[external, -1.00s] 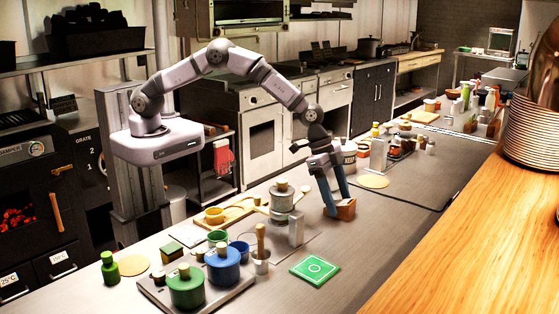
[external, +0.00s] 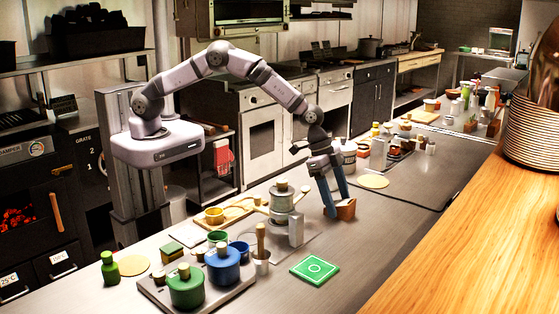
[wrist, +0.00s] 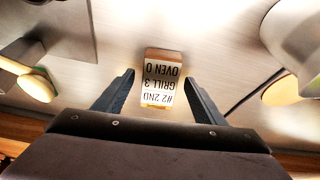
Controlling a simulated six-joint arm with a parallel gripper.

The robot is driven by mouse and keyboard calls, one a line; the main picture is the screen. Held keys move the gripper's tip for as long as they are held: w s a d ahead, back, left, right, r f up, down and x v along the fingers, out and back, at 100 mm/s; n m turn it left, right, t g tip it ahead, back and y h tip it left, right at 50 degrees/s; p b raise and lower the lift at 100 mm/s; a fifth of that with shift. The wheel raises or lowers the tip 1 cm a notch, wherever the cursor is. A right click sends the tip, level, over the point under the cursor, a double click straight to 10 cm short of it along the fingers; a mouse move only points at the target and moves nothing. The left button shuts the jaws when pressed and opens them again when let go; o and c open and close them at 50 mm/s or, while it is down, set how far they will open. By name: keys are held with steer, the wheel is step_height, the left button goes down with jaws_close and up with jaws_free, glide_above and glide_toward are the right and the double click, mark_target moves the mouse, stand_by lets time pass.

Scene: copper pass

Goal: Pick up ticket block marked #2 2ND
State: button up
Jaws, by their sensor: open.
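The ticket block (wrist: 161,82) is a small wooden block with a white label. The label appears upside down in the wrist view and reads "#2 2ND", "GRILL 3", "OVEN 0". In the external view the block (external: 347,210) stands on the steel counter, partly hidden by my fingers. My gripper (external: 337,209) is low over the counter at the block. In the wrist view my gripper (wrist: 159,76) is open, with one finger on each side of the block and a gap visible on both sides.
A stacked grey pot (external: 282,203) and an upright metal holder (external: 296,232) stand left of the block. A green square mat (external: 314,269) lies in front. A round tan disc (external: 373,181) and a white tub (external: 349,156) are behind to the right. The counter right of the block is clear.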

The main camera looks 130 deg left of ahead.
mark_target(338, 203)
steer(key=c, duration=1.2)
steer(key=shift+r, duration=0.2)
steer(key=shift+r+p, duration=0.2)
steer(key=shift+p, duration=0.3)
steer(key=shift+w+r+b, duration=0.15)
steer(key=shift+r+b, duration=0.15)
steer(key=shift+b, duration=0.2)
step_height(338, 203, up, 9)
steer(key=b, duration=0.3)
